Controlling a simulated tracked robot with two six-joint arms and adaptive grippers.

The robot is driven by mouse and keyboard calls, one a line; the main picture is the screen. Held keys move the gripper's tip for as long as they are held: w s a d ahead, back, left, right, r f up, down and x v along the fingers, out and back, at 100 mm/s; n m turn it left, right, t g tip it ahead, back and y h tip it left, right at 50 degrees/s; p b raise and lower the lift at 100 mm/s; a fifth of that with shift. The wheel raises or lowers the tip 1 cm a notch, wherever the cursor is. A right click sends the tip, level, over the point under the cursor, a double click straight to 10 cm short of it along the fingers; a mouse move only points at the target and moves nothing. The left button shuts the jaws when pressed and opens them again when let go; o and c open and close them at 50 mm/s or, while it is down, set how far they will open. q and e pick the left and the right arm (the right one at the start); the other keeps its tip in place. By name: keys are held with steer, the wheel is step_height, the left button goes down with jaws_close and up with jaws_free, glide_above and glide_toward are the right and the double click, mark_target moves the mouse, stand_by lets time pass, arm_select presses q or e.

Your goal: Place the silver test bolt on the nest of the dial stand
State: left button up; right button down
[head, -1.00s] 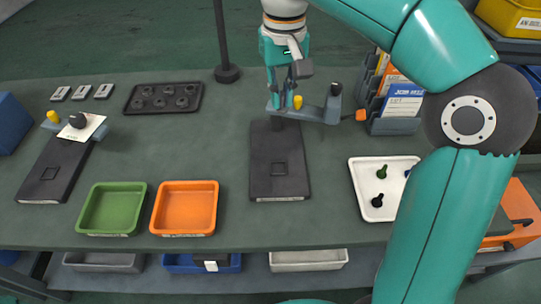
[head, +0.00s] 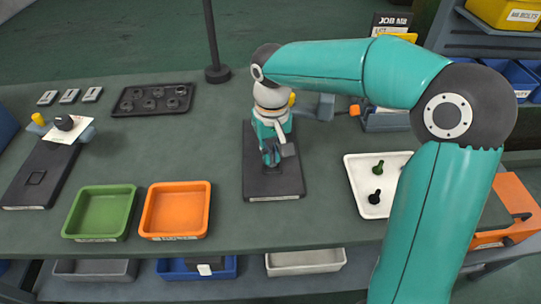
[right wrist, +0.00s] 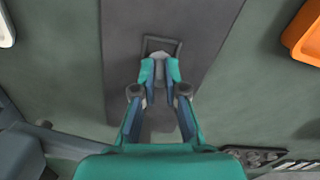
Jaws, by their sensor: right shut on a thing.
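My right gripper (head: 271,160) is low over the dark base plate (head: 290,186) of the middle stand. In the right wrist view, its fingers (right wrist: 160,68) are shut on the silver bolt (right wrist: 159,56), of which only a small pale part shows. The bolt is at the square nest (right wrist: 162,40) of that plate; I cannot tell whether it touches the nest. In the head view, the gripper hides the bolt and nest. The stand's grey arm (head: 325,106) is behind the gripper. My left gripper is not in view.
A similar stand (head: 35,180) with a white card is at the left. Green (head: 103,212) and orange (head: 175,210) trays stand left of the middle plate. A black rack (head: 152,99) lies behind.

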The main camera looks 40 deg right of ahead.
steer(key=shift+f, duration=0.45)
steer(key=shift+f, duration=0.1)
steer(key=c, duration=1.2)
jaws_free()
steer(key=shift+w, duration=0.1)
step_height(320, 180, up, 12)
steer(key=shift+f+p, duration=0.25)
steer(key=shift+p, duration=0.4)
steer(key=shift+r, duration=0.4)
